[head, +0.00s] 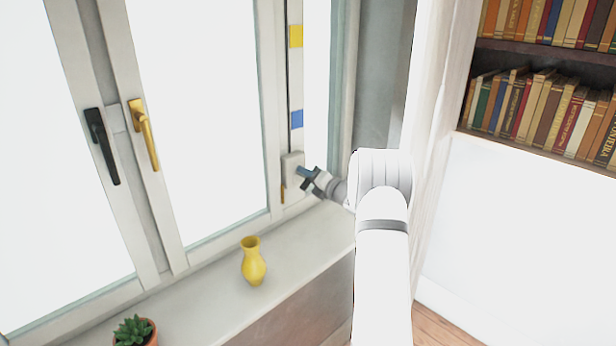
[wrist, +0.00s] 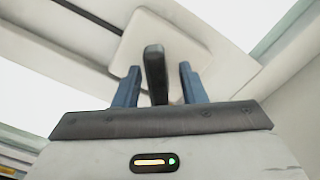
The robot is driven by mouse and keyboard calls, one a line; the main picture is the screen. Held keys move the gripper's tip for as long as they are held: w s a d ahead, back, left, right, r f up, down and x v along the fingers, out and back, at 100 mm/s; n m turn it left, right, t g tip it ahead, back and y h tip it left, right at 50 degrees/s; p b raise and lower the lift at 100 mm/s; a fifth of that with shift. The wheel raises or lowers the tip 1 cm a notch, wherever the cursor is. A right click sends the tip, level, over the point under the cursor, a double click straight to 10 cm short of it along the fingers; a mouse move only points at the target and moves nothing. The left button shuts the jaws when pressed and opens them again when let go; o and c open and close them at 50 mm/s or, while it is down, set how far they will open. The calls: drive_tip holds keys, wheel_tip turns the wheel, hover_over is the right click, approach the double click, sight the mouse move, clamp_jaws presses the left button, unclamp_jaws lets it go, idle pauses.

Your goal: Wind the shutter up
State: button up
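A pale winder box (head: 291,168) sits low on the right window frame. A dark cord or slot runs up from it, along a pale strip with a yellow mark (head: 296,36) and a blue mark (head: 297,119). In the wrist view a dark upright handle (wrist: 155,75) stands in front of the box's rounded plate (wrist: 160,40). My gripper (wrist: 159,85) is open, its blue fingers on either side of the handle with a gap on both sides. In the head view my gripper (head: 306,176) is at the box's right side. No lowered shutter shows across the bright panes.
A yellow vase (head: 253,263) and a potted succulent (head: 134,331) stand on the sill (head: 205,308). A black window handle (head: 101,146) and a gold one (head: 143,134) are at the left. A bookshelf (head: 545,52) is at the right.

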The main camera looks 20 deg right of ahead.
drive_tip(key=shift+s, duration=0.1)
drive_tip(key=b+v, duration=0.1)
drive_tip(key=v, duration=0.6)
drive_tip(key=shift+s+d, duration=0.15)
drive_tip(key=shift+s, duration=0.15)
